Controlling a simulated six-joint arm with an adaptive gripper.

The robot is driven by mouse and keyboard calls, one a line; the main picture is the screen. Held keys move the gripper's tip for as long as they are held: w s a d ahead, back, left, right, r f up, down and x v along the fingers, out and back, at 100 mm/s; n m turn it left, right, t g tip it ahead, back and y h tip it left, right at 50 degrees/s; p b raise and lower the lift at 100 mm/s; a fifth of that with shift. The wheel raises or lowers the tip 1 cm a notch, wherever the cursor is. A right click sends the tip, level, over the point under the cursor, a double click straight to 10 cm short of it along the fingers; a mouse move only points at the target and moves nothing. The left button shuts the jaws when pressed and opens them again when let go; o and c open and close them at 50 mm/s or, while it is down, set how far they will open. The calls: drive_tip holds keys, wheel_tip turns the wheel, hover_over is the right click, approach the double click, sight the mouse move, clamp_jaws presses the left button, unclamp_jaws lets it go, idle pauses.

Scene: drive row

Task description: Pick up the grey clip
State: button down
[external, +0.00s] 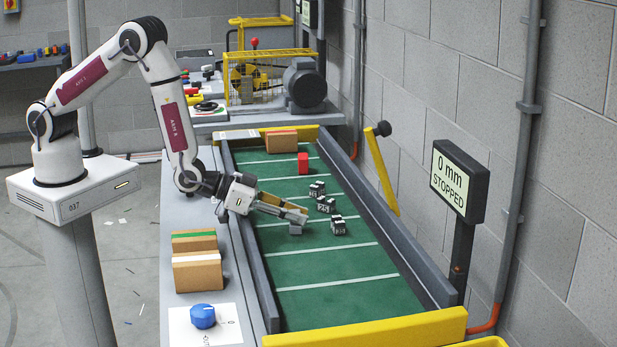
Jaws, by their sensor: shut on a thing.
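My gripper (298,217) reaches over the green conveyor belt (330,293) from the left, tilted downward. It is shut on a small grey piece, the grey clip (295,229), which shows just below the fingertips. The clip is at or very near the belt surface; I cannot tell whether it touches. Its upper part is hidden by the fingers.
Several dark blocks with pale labels (338,225) lie just right of my gripper. A red block (303,163) and a cardboard box (281,141) are farther back. Grey side rails and a yellow front bar (365,329) edge the belt. Its front part is clear.

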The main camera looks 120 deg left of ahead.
drive_tip(key=shift+r, duration=4.95)
